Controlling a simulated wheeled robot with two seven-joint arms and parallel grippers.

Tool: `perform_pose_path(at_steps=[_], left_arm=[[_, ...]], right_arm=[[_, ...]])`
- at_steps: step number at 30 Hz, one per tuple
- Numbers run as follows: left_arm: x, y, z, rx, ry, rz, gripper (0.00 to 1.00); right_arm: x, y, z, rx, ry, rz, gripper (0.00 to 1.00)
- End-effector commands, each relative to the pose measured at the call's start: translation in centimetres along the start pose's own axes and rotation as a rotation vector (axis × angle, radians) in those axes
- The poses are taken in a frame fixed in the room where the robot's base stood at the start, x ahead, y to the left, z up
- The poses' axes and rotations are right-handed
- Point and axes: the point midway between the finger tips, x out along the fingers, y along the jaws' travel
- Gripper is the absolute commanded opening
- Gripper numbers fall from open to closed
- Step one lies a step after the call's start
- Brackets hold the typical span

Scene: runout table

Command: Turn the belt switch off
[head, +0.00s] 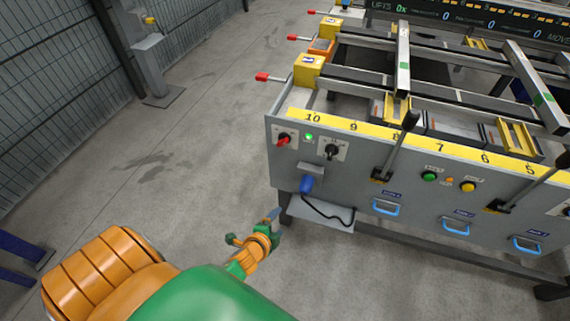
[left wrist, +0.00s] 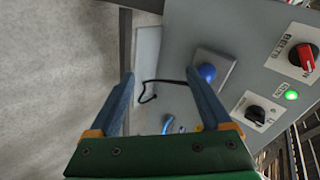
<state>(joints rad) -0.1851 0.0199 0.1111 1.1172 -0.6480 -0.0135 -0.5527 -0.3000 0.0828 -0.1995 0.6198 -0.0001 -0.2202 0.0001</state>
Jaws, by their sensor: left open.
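The belt switch (head: 284,140) is a red rotary knob on a white plate at the left end of the grey panel. In the left wrist view it sits at the upper right edge (left wrist: 306,57), under a label reading BELTS. A green lamp (head: 309,136) beside it is lit, and shows in the left wrist view too (left wrist: 292,96). My left gripper (head: 273,222) is open and empty, below and left of the panel, apart from the switch. In the left wrist view its blue fingers (left wrist: 159,75) are spread wide. My right gripper is not in view.
A black knob (head: 331,151) sits right of the lamp. Black levers (head: 409,122) and blue handles (head: 386,208) line the panel's front.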

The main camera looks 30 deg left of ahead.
Motion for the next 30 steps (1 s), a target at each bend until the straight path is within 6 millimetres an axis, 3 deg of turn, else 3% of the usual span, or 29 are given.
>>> perform_pose_path(at_steps=[1, 5, 9, 12, 16, 21, 25, 30], left_arm=[[1.4, -1.6, 0.0, 0.091, 0.011, -0.08, 0.82], [2.5, -8.2, -0.2, 0.397, -0.007, -0.301, 0.82], [1.8, -14.4, 0.1, 0.742, -0.109, -0.512, 0.82], [0.7, -17.6, 0.4, 0.946, -0.204, -0.609, 0.82], [0.8, -20.0, 0.3, 1.038, -0.252, -0.643, 0.82], [3.6, -22.0, -0.1, 1.034, -0.25, -0.64, 0.82], [5.0, -23.0, -0.2, 1.032, -0.248, -0.638, 0.82], [5.4, -23.4, -0.3, 1.032, -0.247, -0.636, 0.82]], right_arm=[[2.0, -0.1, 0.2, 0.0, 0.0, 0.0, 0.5], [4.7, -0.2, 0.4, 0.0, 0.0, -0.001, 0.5], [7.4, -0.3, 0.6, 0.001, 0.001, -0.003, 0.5], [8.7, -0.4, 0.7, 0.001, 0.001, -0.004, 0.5], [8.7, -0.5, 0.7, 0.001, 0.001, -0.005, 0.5], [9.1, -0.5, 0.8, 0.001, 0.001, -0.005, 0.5], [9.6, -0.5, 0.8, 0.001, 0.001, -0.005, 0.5], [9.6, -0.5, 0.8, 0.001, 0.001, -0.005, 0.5]])
